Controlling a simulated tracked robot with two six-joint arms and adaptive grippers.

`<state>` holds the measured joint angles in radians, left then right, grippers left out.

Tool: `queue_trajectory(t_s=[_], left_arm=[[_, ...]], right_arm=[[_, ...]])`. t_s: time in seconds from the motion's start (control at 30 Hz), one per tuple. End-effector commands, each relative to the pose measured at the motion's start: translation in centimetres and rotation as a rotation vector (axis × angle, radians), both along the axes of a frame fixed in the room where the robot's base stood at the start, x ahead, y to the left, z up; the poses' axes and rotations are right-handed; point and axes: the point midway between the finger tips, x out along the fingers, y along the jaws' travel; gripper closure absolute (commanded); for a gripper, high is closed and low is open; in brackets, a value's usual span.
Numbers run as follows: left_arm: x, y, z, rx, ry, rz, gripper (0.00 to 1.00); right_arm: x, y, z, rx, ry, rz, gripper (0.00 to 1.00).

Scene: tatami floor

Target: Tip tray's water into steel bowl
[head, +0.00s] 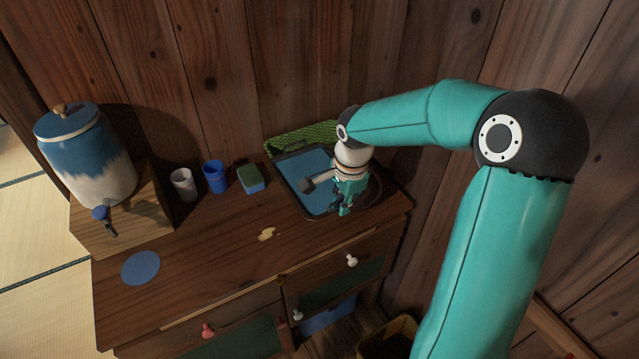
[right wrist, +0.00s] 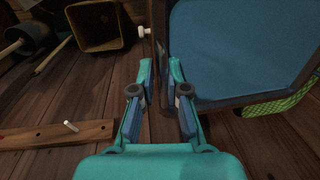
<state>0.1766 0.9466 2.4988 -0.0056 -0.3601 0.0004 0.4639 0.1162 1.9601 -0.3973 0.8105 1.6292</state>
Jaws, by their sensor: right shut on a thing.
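The tray (head: 283,193) is dark-rimmed with a flat blue inside, and lies at the back right of the wooden cabinet top. In the right wrist view its blue inside (right wrist: 240,50) fills the upper right. My right gripper (head: 344,208) reaches down at the tray's front right side. In the right wrist view my right gripper (right wrist: 163,85) is shut on the tray's dark rim, with a finger on each side. My arm hides part of the tray. I cannot make out a steel bowl in either view. My left gripper is not in view.
A green woven mat or basket (head: 300,139) is behind the tray. A sponge (head: 250,179), blue cup (head: 215,177), pale cup (head: 184,184) and blue-white dispenser (head: 85,160) stand to the left. A blue disc (head: 140,267) lies front left. The middle front of the top is mostly clear.

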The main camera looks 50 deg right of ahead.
Motion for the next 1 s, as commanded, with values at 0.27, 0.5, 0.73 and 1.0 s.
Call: queue_trajectory(t_s=[0.27,0.5,0.73,1.0], left_arm=[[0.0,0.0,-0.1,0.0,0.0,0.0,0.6],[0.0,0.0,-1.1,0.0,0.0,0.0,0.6],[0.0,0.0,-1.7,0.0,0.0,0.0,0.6],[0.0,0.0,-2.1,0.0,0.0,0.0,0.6]], right_arm=[[-1.2,-1.5,0.7,0.008,-0.034,-0.045,1.0],[-1.2,-1.8,-1.2,0.083,-0.059,-0.049,1.0],[-1.4,-2.5,-1.2,0.224,-0.11,-0.054,1.0],[-1.9,-3.8,0.5,0.525,-0.209,-0.057,1.0]])
